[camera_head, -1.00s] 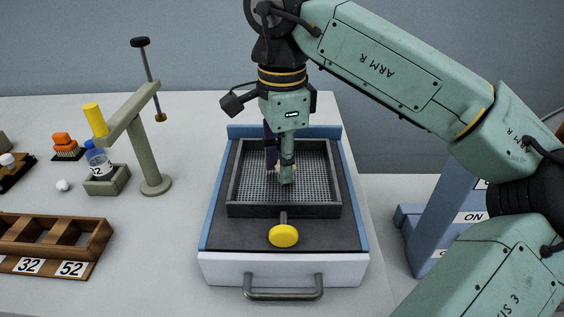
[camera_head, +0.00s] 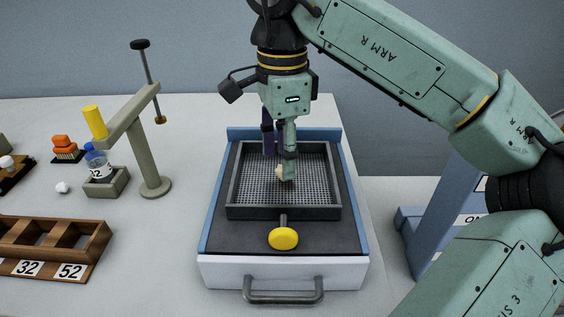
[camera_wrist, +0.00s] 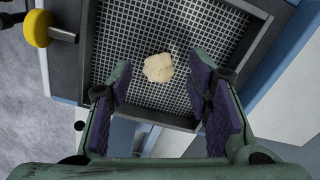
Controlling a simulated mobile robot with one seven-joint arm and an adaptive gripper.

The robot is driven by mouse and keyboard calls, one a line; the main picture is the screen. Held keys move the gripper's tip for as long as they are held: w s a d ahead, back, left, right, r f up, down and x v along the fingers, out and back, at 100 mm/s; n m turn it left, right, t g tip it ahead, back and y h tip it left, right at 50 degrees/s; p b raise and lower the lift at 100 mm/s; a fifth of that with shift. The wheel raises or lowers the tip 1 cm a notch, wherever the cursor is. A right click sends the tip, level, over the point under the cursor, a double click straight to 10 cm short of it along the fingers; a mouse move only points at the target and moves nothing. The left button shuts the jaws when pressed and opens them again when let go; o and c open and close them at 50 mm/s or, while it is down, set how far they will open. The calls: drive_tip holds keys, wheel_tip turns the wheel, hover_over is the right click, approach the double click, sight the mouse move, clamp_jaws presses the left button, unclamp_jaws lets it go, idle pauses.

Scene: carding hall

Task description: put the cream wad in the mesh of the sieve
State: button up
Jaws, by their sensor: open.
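The sieve (camera_head: 235,190) has a dark square frame with grey mesh (camera_head: 250,178); it also fills the upper wrist view (camera_wrist: 200,107). In the wrist view the cream wad (camera_wrist: 158,68) shows against the mesh, beyond and between the spread fingers.
A yellow knob (camera_head: 283,239) sticks out at the sieve's front, above the white unit's handle (camera_head: 283,296).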

wheel_tip(320, 180, up, 10)
drive_tip(key=shift+f+p, duration=0.15)
drive_tip(key=shift+p, duration=0.25)
drive_tip(key=shift+c, duration=0.5)
idle(0.6)
